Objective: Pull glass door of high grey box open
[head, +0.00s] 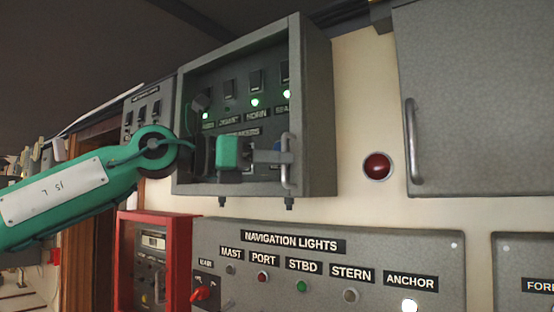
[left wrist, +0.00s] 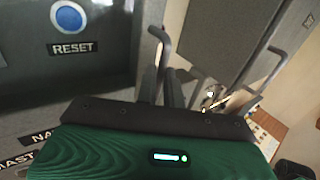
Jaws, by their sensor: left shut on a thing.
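The high grey box (head: 318,120) is on the wall in the upper middle of the head view. Its glass door (head: 230,105) lies across the front, with switches and green lamps showing through. I see no clear gap at the door's edge. The metal door handle (head: 288,178) stands upright at the door's right side; it also shows in the left wrist view (left wrist: 158,36). My left gripper (head: 279,157) reaches across the door from the left and is shut on the handle. Its dark fingers (left wrist: 163,86) meet the handle in the left wrist view. My right gripper is out of view.
A grey cabinet (head: 480,110) with a long handle (head: 412,140) is at the right. A red round button (head: 377,166) is between it and the box. The navigation lights panel (head: 340,275) and a red-framed box (head: 185,260) sit below. A blue reset button (left wrist: 68,17) shows in the wrist view.

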